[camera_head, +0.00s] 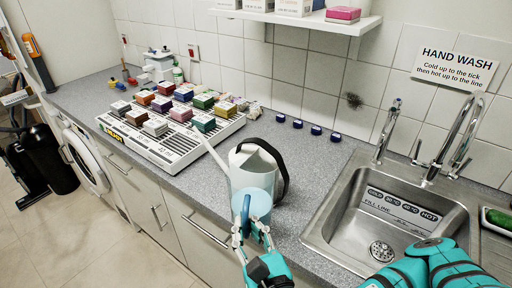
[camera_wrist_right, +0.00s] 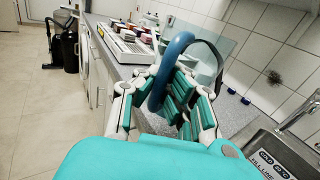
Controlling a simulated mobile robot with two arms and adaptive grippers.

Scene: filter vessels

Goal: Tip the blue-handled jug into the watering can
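The light-blue jug (camera_head: 258,204) is in front of the watering can in the head view and covers the can's lower front. Its blue handle (camera_head: 243,216) faces me, and it also shows as a thick blue loop in the wrist view (camera_wrist_right: 174,55). My right gripper (camera_head: 250,236) has its fingers on both sides of the handle, shut on it. I cannot tell whether the jug touches the counter. The pale grey watering can (camera_head: 246,172) stands upright on the counter, black handle to the right, spout pointing left. My left gripper is out of view.
A metal sink (camera_head: 340,225) with taps is on the right. A white rack (camera_head: 170,149) with several coloured blocks lies left of the can, near its spout. Several dark-blue caps (camera_head: 298,124) sit along the wall. The counter right of the can is clear.

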